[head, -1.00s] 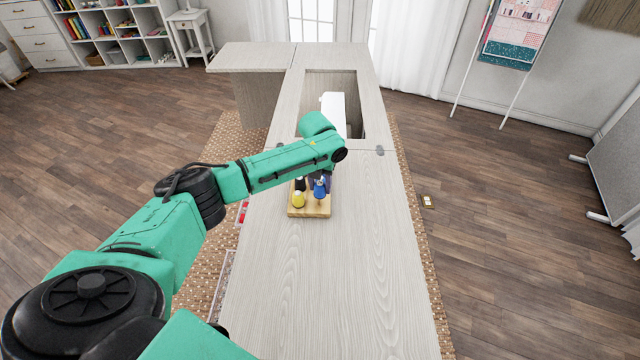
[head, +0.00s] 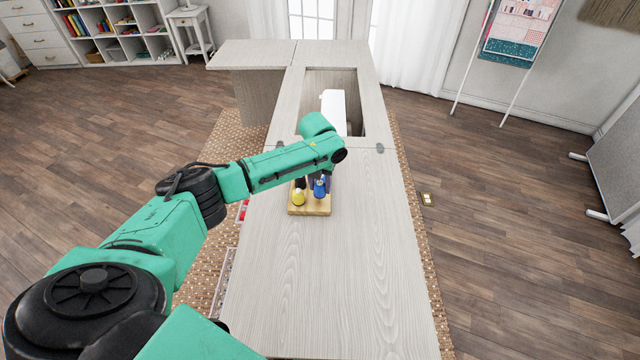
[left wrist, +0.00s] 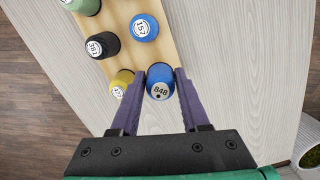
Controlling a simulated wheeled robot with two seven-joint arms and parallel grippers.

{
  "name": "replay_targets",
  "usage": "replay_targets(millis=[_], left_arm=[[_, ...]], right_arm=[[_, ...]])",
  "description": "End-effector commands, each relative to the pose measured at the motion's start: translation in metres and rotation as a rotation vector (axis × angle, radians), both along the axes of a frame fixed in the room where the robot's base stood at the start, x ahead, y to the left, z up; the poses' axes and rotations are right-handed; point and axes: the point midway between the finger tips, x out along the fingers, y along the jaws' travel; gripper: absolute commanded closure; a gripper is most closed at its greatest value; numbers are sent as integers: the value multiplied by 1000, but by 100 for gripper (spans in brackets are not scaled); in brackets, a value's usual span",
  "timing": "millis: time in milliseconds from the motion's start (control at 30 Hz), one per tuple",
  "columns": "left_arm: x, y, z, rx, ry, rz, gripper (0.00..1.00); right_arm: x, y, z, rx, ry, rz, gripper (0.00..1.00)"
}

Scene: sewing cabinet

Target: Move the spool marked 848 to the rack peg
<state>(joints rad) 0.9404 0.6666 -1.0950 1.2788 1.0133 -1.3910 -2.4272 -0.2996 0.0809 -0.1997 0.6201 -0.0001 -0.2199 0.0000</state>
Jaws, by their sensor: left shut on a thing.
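The blue spool marked 848 (left wrist: 160,84) is between the two purple fingers of my left gripper (left wrist: 161,73) in the left wrist view. The fingers are shut on its sides. In the head view the gripper (head: 320,182) is at the blue spool (head: 319,191), at the front right of the wooden rack (head: 310,211). I cannot tell whether the spool rests on the rack or hangs just above it. The rack (left wrist: 118,12) also holds a blue spool marked 157 (left wrist: 146,27), a black one marked 381 (left wrist: 102,46) and a yellow one (left wrist: 122,82). No bare peg shows clearly.
A green spool (left wrist: 84,5) is at the edge of the wrist view. The rack stands on a pale wooden cabinet top (head: 330,270), clear toward the front. Behind it is a recess with a white machine (head: 333,108). My left arm hides part of the rack.

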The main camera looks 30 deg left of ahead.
Motion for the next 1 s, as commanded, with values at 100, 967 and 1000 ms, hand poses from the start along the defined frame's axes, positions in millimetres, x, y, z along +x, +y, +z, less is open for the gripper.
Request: replay_targets(millis=[100,967,1000], left_arm=[[0,0,-5,0,0,0,100],[0,0,-21,-1,0,0,28],[0,0,-21,-1,0,0,20]], right_arm=[[0,0,-4,0,0,0,50],[0,1,-14,1,0,0,50],[0,1,-14,1,0,0,50]])
